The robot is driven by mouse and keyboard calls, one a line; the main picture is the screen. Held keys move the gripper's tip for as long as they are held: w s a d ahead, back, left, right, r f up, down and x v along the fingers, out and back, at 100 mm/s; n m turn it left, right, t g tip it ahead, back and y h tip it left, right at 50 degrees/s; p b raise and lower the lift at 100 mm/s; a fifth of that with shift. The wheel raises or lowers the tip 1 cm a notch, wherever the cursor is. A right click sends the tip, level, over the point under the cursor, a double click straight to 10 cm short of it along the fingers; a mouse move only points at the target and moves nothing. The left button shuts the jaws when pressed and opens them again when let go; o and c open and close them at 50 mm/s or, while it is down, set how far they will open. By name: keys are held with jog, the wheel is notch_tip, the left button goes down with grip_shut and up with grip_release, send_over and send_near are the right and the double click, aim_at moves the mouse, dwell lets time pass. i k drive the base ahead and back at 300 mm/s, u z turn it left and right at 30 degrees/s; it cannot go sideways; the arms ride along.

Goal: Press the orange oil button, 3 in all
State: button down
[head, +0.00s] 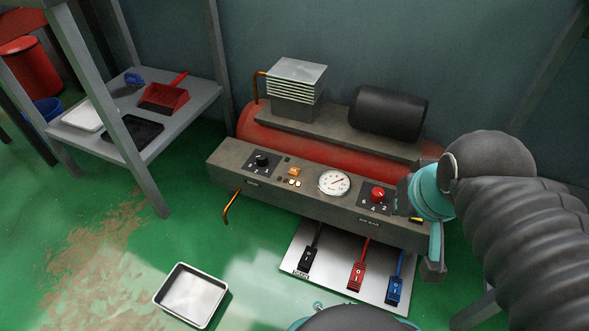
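The orange button (294,171) sits on the top of the grey control panel (225,160) of a red compressor, between a black knob and a round gauge. A row of small square lamps lies just below it; some look pale and lit, but I cannot read them surely. My gripper (434,268) is at the panel's right end, well to the right of the button and apart from it. My arm's wrist hides most of it, so its fingers cannot be made out.
The black knob (262,160), gauge (333,182) and red knob (377,195) share the panel. Black, red (357,275) and blue (394,290) handled switches are on a plate below. A metal tray (192,294) lies on the floor; a shelf (190,108) stands left.

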aim_at(293, 172)
jog(key=z, duration=1.9)
jog(key=k, duration=1.05)
jog(key=u, duration=1.3)
jog(key=i, duration=0.5)
